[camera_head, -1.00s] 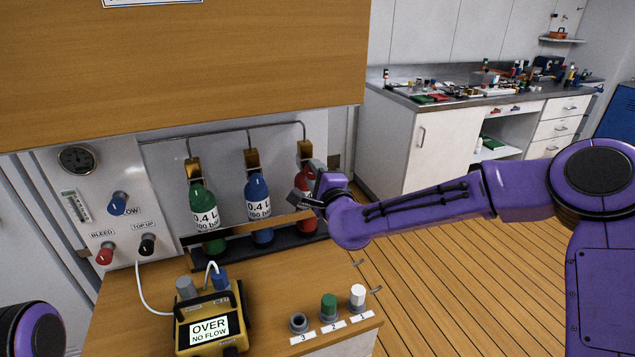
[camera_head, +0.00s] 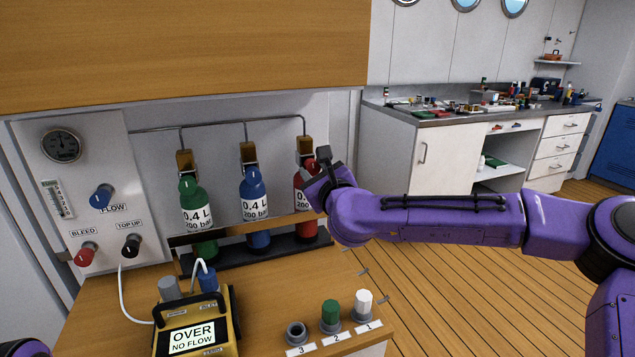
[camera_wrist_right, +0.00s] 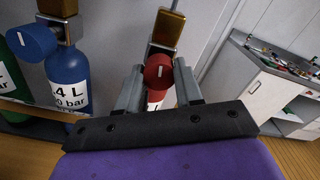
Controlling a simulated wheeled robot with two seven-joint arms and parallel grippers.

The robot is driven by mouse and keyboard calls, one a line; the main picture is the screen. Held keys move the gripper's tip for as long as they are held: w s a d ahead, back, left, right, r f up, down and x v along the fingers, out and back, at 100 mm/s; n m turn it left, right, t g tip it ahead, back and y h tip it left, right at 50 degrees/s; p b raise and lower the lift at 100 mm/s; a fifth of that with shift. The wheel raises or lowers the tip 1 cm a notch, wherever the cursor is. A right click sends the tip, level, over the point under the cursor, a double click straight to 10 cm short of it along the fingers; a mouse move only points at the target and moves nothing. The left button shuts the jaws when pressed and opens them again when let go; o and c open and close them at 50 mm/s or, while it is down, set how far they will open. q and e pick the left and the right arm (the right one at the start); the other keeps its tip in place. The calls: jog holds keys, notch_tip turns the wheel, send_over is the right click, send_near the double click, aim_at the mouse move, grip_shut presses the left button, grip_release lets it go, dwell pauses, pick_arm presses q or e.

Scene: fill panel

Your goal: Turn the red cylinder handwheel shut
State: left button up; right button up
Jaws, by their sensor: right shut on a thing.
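The red cylinder (camera_head: 305,192) stands at the right end of the row of three in the rack, partly hidden by my right gripper. Its red handwheel (camera_head: 309,166) is on the front of the valve, below the brass block. In the right wrist view the red handwheel (camera_wrist_right: 158,72) shows a pale mark on its face and sits between the two grey fingers. My right gripper (camera_head: 318,167) is shut on this handwheel, reaching it from the right. My left gripper is out of view; only a bit of purple arm shows at the lower left corner.
A blue cylinder (camera_head: 254,190) and a green cylinder (camera_head: 194,200) stand left of the red one. A wooden rail (camera_head: 277,225) crosses in front of them. A yellow meter (camera_head: 236,318) reading OVER, NO FLOW sits on the bench. A wooden cabinet overhangs above.

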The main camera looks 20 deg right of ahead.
jog(key=shift+m+b, duration=0.7)
jog(key=shift+m, duration=0.2)
jog(key=o, duration=1)
jog(key=s+b, duration=0.1)
jog(key=s, duration=0.9)
jog(key=shift+s+d+b, duration=0.15)
jog(key=shift+s+b, duration=0.1)
jog(key=shift+b, duration=0.1)
